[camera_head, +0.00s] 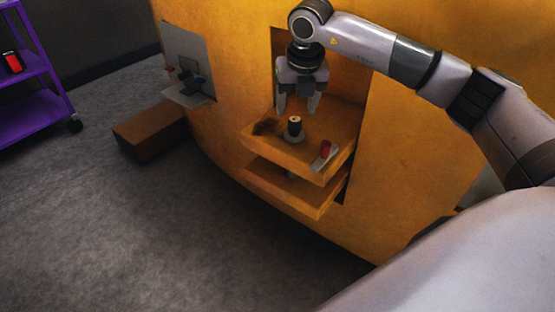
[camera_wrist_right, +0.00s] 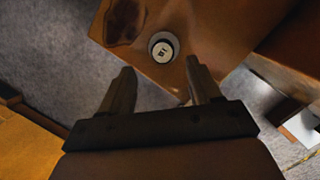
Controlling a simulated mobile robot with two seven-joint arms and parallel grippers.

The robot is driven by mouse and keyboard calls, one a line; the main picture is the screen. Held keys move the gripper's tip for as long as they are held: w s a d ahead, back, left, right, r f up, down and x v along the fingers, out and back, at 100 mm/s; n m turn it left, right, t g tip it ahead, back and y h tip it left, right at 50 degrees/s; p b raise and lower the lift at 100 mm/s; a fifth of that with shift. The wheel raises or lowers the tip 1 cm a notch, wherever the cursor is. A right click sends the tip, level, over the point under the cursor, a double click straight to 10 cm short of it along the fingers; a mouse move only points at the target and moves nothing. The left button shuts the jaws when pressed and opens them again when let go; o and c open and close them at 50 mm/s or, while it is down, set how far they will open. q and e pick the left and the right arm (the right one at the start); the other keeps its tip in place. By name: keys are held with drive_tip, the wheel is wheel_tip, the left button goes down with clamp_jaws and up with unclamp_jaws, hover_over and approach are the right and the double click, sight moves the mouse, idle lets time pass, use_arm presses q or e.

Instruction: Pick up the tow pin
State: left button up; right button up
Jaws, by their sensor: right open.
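The tow pin (camera_head: 295,127) stands upright in the upper of two orange plates (camera_head: 318,172) that jut from a recess in the yellow casting. Its dark head has a pale top, and a light piece, seemingly its lower part, shows between the plates. In the right wrist view the pin's round top (camera_wrist_right: 162,50) has a dark mark and sits in a ring-like opening. My right gripper (camera_head: 298,107) is open and empty, pointing down just above the pin. In the wrist view its fingertips (camera_wrist_right: 160,68) are apart, with the pin slightly beyond them. My left gripper is out of view.
A small red object (camera_head: 325,147) lies on a pale strip on the upper plate, right of the pin. A dark rusty patch (camera_head: 266,127) is on the left. A brown block (camera_head: 150,133) and a purple cart (camera_head: 30,108) stand farther left. The grey floor between is clear.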

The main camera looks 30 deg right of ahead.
sight(295, 119)
drive_tip(key=shift+w+d, duration=0.15)
drive_tip(key=shift+d, duration=0.25)
drive_tip(key=shift+f+h, duration=0.25)
drive_tip(key=shift+h, duration=0.05)
drive_tip(key=x, duration=0.2)
drive_tip(key=b+x, duration=0.1)
drive_tip(key=x, duration=0.3)
drive_tip(key=shift+a+f, duration=0.15)
drive_tip(key=shift+a, duration=0.1)
clamp_jaws()
idle(0.5)
drive_tip(key=shift+w+r, duration=0.15)
drive_tip(key=shift+r, duration=0.1)
